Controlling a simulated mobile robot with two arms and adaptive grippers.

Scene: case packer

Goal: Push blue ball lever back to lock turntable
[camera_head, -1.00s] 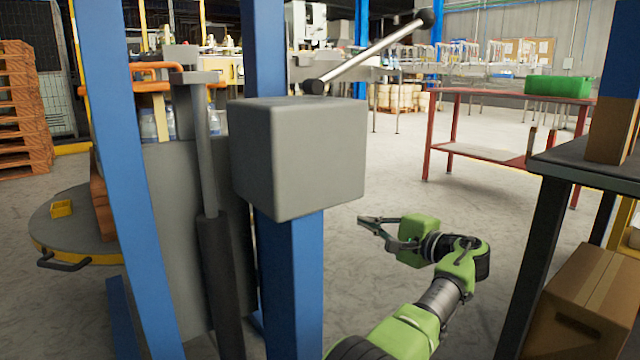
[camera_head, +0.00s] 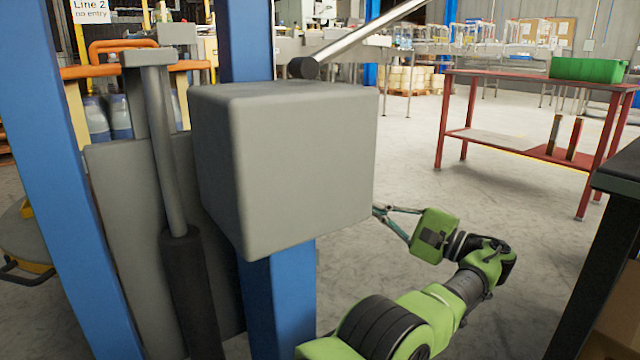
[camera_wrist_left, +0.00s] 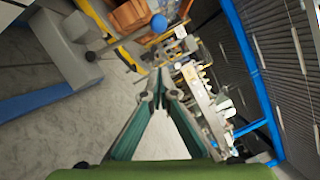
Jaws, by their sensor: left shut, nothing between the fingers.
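The lever is a metal rod (camera_head: 365,38) rising to the upper right from a dark pivot on a grey box (camera_head: 285,165). Its ball end is outside the head view. In the left wrist view the blue ball (camera_wrist_left: 159,22) is at the top, on the rod from the grey box (camera_wrist_left: 58,45). My left gripper (camera_head: 377,210) is right of the box and below the lever, its tips close to the box's edge in the picture. In the wrist view its fingers (camera_wrist_left: 160,88) are shut and empty, apart from the ball. The turntable (camera_head: 25,235) is partly hidden at far left. My right gripper is not in view.
Blue posts (camera_head: 60,170) and a dark-sleeved cylinder (camera_head: 190,290) stand around the grey box. A red-framed table (camera_head: 510,80) with a green bin (camera_head: 588,69) is at right. A dark table edge (camera_head: 615,180) is at near right. Floor between is open.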

